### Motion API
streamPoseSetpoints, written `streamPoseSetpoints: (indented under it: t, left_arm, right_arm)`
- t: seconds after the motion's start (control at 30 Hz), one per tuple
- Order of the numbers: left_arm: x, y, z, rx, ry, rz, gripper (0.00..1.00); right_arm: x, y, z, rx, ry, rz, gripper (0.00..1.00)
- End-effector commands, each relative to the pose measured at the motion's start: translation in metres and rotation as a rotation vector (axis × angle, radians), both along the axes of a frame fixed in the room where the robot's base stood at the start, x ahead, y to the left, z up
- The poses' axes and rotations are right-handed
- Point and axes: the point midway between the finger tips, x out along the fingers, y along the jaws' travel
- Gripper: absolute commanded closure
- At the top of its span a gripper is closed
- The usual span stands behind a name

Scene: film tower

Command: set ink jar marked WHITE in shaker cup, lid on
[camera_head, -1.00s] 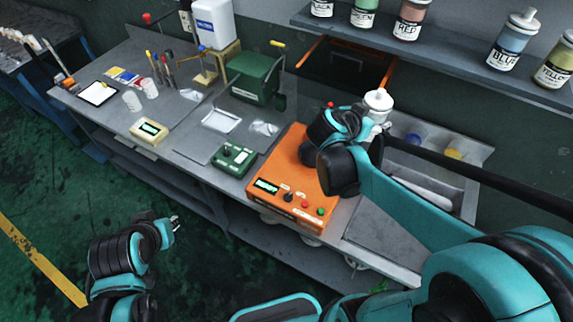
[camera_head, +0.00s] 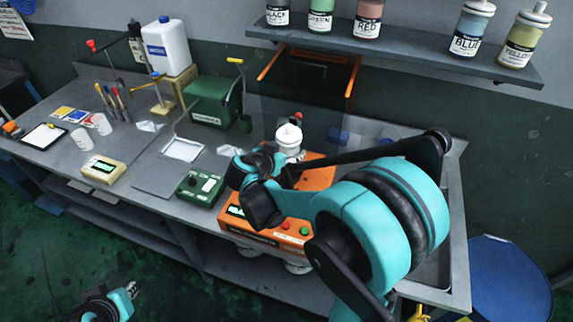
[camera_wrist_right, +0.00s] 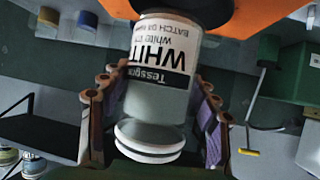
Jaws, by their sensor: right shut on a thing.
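The ink jar marked WHITE (camera_head: 289,139) is upright over the orange shaker machine (camera_head: 319,178) in the head view. In the right wrist view the jar (camera_wrist_right: 160,75) shows large, its label upside down. My right gripper (camera_wrist_right: 155,115) is shut on the jar, one padded finger on each side. At the jar's base is a dark round part (camera_wrist_right: 190,10), in front of the orange machine; I cannot tell whether the jar is inside it. The shaker cup and its lid cannot be made out clearly. My left gripper (camera_head: 131,291) is low at the left, away from the bench, too small to read.
A green control box (camera_head: 200,188) stands left of the orange machine. A shelf (camera_head: 400,50) with several ink jars hangs above. A green box (camera_head: 212,100) and white jug (camera_head: 167,45) stand at the back. A blue drum (camera_head: 508,275) stands right of the bench.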

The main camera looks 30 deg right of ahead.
Motion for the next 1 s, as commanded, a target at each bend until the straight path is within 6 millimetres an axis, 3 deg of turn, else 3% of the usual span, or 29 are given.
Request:
streamPoseSetpoints:
  t: [0.17, 0.4, 0.8, 0.83, 0.9, 1.0]
  left_arm:
    - [0.0, 0.0, -0.004, 0.0, 0.0, 0.0, 0.82]
    - [0.0, 0.0, -0.022, 0.0, 0.0, 0.0, 0.82]
    - [0.0, 0.0, -0.025, 0.0, 0.0, 0.0, 0.82]
    - [0.0, 0.0, -0.024, 0.0, 0.0, 0.0, 0.82]
    - [0.0, 0.0, -0.023, 0.0, 0.0, 0.0, 0.82]
    - [0.0, 0.0, -0.023, 0.0, 0.0, 0.0, 0.82]
  right_arm:
    - [0.005, 0.003, -0.008, -0.002, 0.001, 0.0, 0.84]
    - [0.005, 0.003, -0.042, -0.002, 0.0, 0.0, 0.84]
    - [0.004, 0.003, -0.047, -0.002, 0.0, 0.0, 0.84]
    - [0.004, 0.003, -0.047, 0.0, 0.0, -0.001, 0.34]
    - [0.004, 0.003, -0.046, 0.0, 0.0, -0.001, 0.18]
    - [0.004, 0.003, -0.046, 0.0, 0.0, -0.001, 0.18]
